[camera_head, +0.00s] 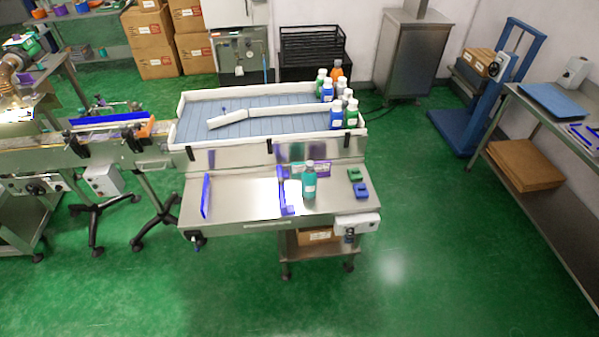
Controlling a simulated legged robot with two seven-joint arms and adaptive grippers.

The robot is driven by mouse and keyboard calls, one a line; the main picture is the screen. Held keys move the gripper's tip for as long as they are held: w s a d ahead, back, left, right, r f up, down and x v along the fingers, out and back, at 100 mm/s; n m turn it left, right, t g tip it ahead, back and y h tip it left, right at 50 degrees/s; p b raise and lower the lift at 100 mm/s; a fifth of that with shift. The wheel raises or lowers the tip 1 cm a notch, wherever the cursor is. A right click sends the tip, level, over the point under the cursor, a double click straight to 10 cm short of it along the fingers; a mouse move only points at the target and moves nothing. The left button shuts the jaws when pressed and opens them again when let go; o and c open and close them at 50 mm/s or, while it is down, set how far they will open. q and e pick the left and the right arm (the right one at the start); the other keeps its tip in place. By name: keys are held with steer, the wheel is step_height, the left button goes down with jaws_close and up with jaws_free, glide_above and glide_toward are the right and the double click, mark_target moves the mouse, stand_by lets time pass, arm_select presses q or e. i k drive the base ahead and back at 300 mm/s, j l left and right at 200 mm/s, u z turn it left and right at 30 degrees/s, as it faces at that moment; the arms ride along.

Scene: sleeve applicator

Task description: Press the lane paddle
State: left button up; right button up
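A steel work table (240,219) stands in the middle of the view. On its right side sit two small paddle-like blocks, a green one (354,174) and a blue one (361,190), close together. I cannot tell which of them is the lane paddle. A teal bottle with a blue-grey cap (309,182) stands upright left of them, beside a blue upright guide (285,192). Another blue guide (206,196) stands at the table's left. Neither of my grippers is in view.
Behind the table is a walled blue accumulation bed (235,117) with a white divider (240,117) and several bottles at its right end. A conveyor (110,140) joins at the left. A control box (357,224) hangs at the front right. Green floor (420,250) is clear in front and right.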

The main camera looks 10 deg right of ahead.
mark_target(234, 117)
steer(key=i+j+z, duration=0.95)
steer(key=j, duration=0.2)
steer(key=i, duration=0.05)
